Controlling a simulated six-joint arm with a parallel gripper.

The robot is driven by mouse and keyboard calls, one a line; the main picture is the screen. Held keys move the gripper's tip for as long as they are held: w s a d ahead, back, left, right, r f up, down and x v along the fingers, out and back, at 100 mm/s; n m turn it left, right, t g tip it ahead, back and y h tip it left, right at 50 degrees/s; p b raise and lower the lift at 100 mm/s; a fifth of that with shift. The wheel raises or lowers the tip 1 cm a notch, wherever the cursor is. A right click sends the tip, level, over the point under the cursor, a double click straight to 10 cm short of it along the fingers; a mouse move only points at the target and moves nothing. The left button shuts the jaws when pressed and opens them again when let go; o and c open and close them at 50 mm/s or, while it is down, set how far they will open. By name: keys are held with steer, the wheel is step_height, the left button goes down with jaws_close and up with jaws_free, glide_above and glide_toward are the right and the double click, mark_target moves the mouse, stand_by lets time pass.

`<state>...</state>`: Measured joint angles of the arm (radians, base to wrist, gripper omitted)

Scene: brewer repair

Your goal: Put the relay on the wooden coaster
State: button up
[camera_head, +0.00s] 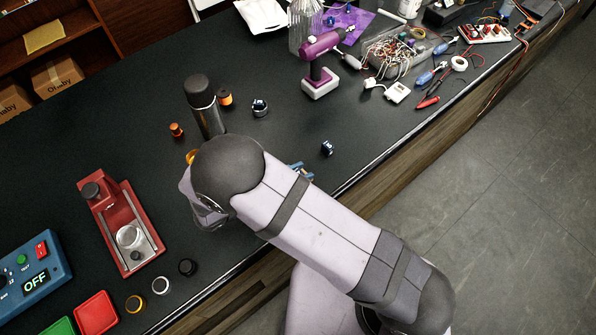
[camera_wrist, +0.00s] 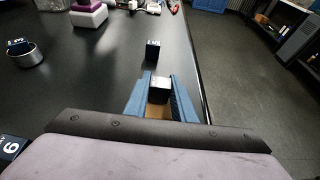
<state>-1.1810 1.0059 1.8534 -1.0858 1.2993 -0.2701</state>
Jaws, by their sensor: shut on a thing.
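My gripper (camera_wrist: 160,92) shows as two blue fingers in the wrist view, shut on a small dark block (camera_wrist: 160,88) with a pale top face. The block looks like the relay, but I cannot read a label on it. A tan patch (camera_wrist: 156,116) shows between the fingers, nearer the wrist; it may be the wooden coaster, but I cannot tell. In the head view my gripper (camera_head: 301,171) is mostly behind my arm near the front edge of the bench, and the held block is hidden.
A dark-blue cube (camera_head: 327,148) stands just beyond the gripper. Another sits on a round metal tin (camera_head: 260,110). A numbered block (camera_wrist: 10,148) is at lower left. A purple drill (camera_head: 320,65), black cylinder (camera_head: 205,105) and red brewer part (camera_head: 120,220) stand around. The bench edge is close.

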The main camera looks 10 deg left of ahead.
steer(key=shift+f, duration=0.15)
steer(key=o, duration=1.1)
steer(key=shift+c, duration=0.2)
steer(key=shift+s+a+r+b, duration=0.25)
steer(key=shift+s+a+b, duration=0.1)
steer(key=shift+a, duration=0.1)
steer(key=b+v, duration=0.4)
steer(key=v, duration=0.5)
steer(key=shift+s+a+r, duration=0.1)
steer(key=shift+s, duration=0.05)
steer(key=shift+v, duration=0.8)
